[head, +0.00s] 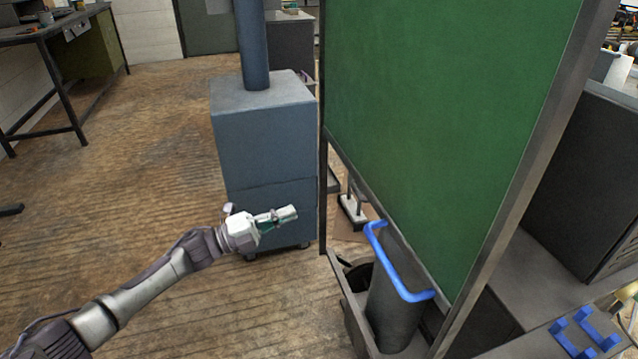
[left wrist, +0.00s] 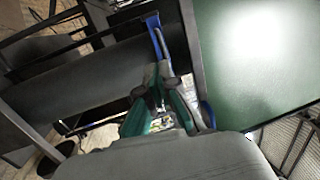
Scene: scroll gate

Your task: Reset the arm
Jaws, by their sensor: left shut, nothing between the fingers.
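My left arm reaches in from the lower left of the head view. Its gripper (head: 288,214) is shut and empty, in front of the blue-grey cabinet and left of the green board. In the left wrist view my left gripper's fingers (left wrist: 160,85) show at the centre, with a blue bar (left wrist: 158,40) beyond them. My right gripper does not show in either view.
A large green board (head: 440,110) in a grey frame stands at the right. A dark bin with a blue handle (head: 402,280) stands at its foot. A blue-grey cabinet (head: 265,150) with a post is behind my gripper. The wooden floor (head: 130,190) at the left is largely clear.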

